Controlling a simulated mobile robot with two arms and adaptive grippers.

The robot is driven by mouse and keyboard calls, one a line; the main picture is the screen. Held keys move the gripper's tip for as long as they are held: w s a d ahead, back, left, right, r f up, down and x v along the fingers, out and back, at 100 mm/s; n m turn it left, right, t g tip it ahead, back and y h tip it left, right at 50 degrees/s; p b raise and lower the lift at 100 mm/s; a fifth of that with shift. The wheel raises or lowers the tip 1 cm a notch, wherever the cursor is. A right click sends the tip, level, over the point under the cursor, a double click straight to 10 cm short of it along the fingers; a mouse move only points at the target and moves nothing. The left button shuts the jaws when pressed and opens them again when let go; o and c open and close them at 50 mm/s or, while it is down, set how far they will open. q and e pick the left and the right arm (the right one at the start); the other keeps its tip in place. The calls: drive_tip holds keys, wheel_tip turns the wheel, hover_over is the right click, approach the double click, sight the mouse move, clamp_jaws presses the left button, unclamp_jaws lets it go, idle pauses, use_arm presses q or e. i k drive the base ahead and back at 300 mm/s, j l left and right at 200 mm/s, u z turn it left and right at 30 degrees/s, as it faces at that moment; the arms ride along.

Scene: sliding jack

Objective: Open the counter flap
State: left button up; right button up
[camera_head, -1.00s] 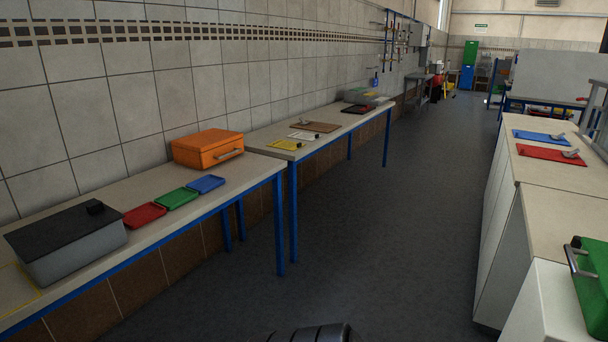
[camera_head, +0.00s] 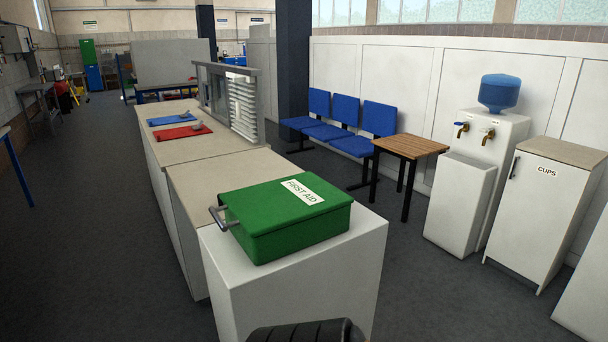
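A counter with a tan top (camera_head: 176,148) and white sides runs away from me, left of the middle. Its nearer top section (camera_head: 226,174) lies flat and level, with a seam between it and the farther section. This may be the counter flap; I see no hinge or handle on it and cannot tell for sure. A green first aid box (camera_head: 285,218) on a white cabinet (camera_head: 290,285) hides part of its near end. Neither gripper shows; only a dark rounded part of mine is at the bottom edge.
Red (camera_head: 182,132) and blue (camera_head: 173,119) mats lie on the far counter beside a shuttered frame (camera_head: 240,105). Blue chairs (camera_head: 345,125), a wooden table (camera_head: 410,147), a water dispenser (camera_head: 478,165) and a cups cabinet (camera_head: 543,205) stand right.

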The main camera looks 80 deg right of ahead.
sight(199, 185)
drive_tip(key=z, duration=2.15)
drive_tip(key=i+j+z, duration=0.2)
drive_tip(key=z, duration=0.2)
